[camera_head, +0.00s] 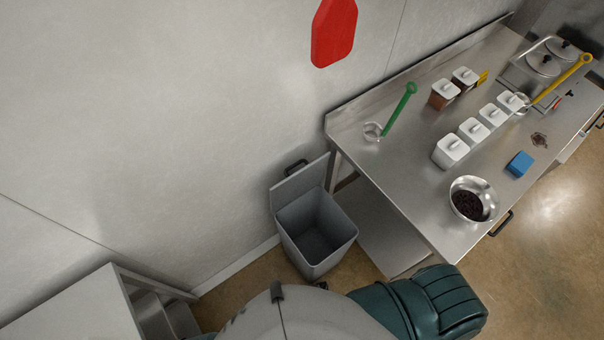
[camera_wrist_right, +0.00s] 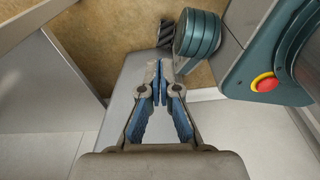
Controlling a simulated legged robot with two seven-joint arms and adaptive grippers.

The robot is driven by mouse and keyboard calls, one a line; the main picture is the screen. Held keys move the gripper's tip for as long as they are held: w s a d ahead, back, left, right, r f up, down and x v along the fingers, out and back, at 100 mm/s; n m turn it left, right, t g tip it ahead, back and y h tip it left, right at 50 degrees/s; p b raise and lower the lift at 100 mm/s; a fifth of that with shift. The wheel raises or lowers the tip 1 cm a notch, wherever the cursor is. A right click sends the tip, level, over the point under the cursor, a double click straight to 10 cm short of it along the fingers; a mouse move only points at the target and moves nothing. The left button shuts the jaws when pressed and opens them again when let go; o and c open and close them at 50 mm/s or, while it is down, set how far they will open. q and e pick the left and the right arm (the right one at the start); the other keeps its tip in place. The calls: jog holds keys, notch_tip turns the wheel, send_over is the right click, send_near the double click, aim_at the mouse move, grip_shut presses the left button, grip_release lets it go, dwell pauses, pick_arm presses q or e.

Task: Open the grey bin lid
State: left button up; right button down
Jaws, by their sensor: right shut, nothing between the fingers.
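The grey bin (camera_head: 316,237) stands on the floor against the wall, left of the steel counter, in the head view. Its lid (camera_head: 299,183) is raised and leans back towards the wall, with a dark handle (camera_head: 295,167) at its top edge. The bin's mouth is uncovered and its inside looks empty. My right gripper (camera_wrist_right: 159,68) shows in the right wrist view with its blue-padded fingers together and nothing held. It does not show in the head view, so its distance from the bin cannot be told. My left gripper is in neither view.
A steel counter (camera_head: 404,150) right of the bin bears a metal bowl of dark pieces (camera_head: 474,199), a blue block (camera_head: 519,164), several white-lidded containers and a green-handled ladle (camera_head: 400,109). A table (camera_head: 78,306) stands at lower left. Floor shows beside the bin.

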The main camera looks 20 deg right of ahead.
aim_at(301, 174)
jog(key=w+a+r+t+b, duration=0.1)
jog(key=w+a+r+b, duration=0.15)
jog(key=w+r, duration=1.15)
jog(key=w+r+t+b, duration=0.2)
jog(key=w+r+b, duration=0.15)
jog(key=r, duration=1.65)
jog(key=w+a+r+t+y, duration=0.1)
jog(key=w+t, duration=0.3)
jog(key=w, duration=0.5)
jog(key=w+a+r+n+t+y+p, duration=0.1)
jog(key=w+t+y, duration=0.2)
jog(key=w, duration=0.6)
jog(key=w+a+r+t+y, duration=0.1)
jog(key=w+a+t+y, duration=0.1)
jog(key=w+t, duration=0.5)
jog(key=shift+w+r+n+y+p, duration=0.15)
jog(key=shift+w+p, duration=0.05)
jog(key=shift+w, duration=0.6)
jog(key=shift+w+r+n+y+p, duration=0.15)
jog(key=shift+w, duration=0.65)
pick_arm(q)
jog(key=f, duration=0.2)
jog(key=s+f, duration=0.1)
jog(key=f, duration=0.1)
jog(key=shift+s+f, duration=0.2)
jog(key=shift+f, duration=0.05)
